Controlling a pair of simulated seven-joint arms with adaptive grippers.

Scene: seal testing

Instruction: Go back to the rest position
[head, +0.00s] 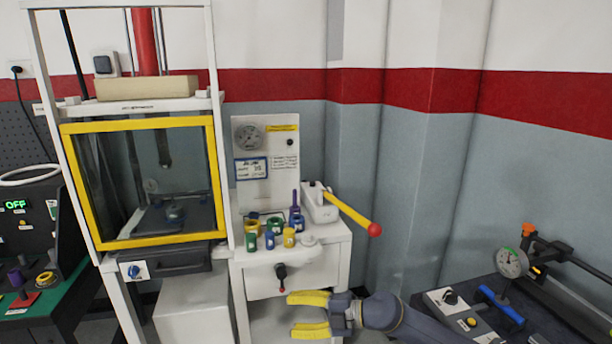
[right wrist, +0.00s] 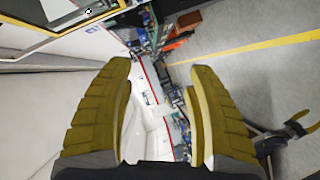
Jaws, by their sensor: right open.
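My right gripper (head: 290,314) comes in from the lower right in the head view, its yellow fingers pointing left. It is open and empty, low in front of the white test stand (head: 260,284). In the right wrist view the two yellow fingers (right wrist: 162,110) stand apart with nothing between them. My left gripper is not in the head view.
Several coloured rings and plugs (head: 270,236) stand on the test stand beside a lever with a red knob (head: 375,230). A yellow-framed press (head: 140,118) stands left. A gauge device (head: 512,262) is at right. A box with an OFF display (head: 15,206) is far left.

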